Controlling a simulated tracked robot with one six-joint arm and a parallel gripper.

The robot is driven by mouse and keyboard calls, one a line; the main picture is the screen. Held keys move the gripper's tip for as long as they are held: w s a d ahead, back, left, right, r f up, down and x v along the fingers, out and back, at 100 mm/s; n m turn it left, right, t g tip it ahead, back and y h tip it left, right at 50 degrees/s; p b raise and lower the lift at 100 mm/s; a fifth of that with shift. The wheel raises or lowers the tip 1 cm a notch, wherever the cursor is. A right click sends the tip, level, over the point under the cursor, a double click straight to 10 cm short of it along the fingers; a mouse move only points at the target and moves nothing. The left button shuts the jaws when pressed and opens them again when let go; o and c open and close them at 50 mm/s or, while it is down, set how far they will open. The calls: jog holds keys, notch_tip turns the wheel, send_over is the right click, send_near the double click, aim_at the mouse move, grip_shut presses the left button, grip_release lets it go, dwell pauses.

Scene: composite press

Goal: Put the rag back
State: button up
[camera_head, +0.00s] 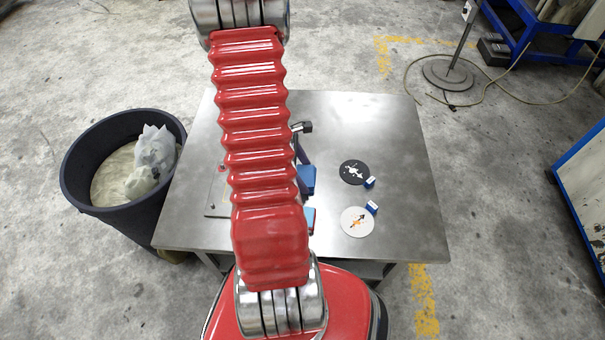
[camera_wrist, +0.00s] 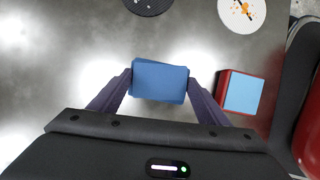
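A blue folded rag (camera_wrist: 159,80) sits between the two purple fingertips of my gripper (camera_wrist: 159,82) in the wrist view. Both fingers touch its sides, so the gripper is shut on it. In the head view part of the blue rag (camera_head: 307,180) shows just right of my red arm, which hides most of the gripper. The rag is over the metal table (camera_head: 400,180); its height above the top is hard to tell. A red box with a light blue top (camera_wrist: 242,93) stands to the right of the rag, apart from the gripper; in the head view it is partly hidden.
A black disc (camera_head: 352,172) and a white disc (camera_head: 355,222) lie on the table's right half, each with a small blue-and-white block beside it. A dark bin (camera_head: 85,190) with white bags stands left of the table. The table's right edge is clear.

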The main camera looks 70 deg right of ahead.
jog(key=o, duration=0.5)
jog(key=shift+c, duration=0.2)
jog(key=shift+r, duration=0.1)
jog(key=v, duration=1.2)
dwell(0.5)
